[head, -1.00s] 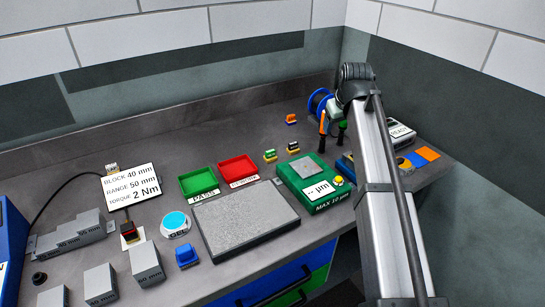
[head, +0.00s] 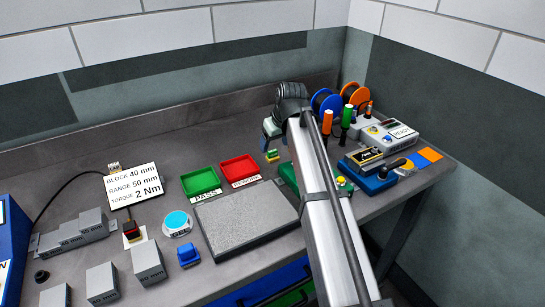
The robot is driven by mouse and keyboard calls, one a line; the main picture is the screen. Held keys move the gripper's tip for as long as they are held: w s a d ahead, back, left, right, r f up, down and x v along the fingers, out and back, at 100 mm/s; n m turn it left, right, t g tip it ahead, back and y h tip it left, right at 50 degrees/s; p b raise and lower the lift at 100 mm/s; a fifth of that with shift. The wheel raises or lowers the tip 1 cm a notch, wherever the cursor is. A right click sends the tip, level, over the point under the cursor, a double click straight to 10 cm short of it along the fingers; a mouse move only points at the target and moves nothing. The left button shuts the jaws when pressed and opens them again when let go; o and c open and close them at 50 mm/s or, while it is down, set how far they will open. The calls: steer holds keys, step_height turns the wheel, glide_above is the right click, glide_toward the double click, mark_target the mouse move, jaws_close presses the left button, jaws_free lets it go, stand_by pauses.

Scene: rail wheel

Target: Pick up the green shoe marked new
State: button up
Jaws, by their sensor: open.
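My arm comes in from the lower right and hides part of the bench beside the gripper.
The green PASS tray (head: 200,194) and red tray (head: 239,183) stand left of the arm, behind a grey plate (head: 245,222). A green gauge box (head: 289,177) is mostly hidden by my arm. Spools (head: 355,93), upright tools and a READY box (head: 402,133) stand right.

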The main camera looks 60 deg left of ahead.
mark_target(273, 151)
steer(key=shift+w+a+x, duration=0.1)
steer(key=shift+x, duration=1.55)
steer(key=shift+w+a+x, duration=0.1)
steer(key=shift+w+x, duration=0.05)
steer(key=shift+x, duration=1.5)
steer(key=shift+r, duration=0.1)
steer(key=c, duration=1.1)
steer(key=shift+c, duration=0.2)
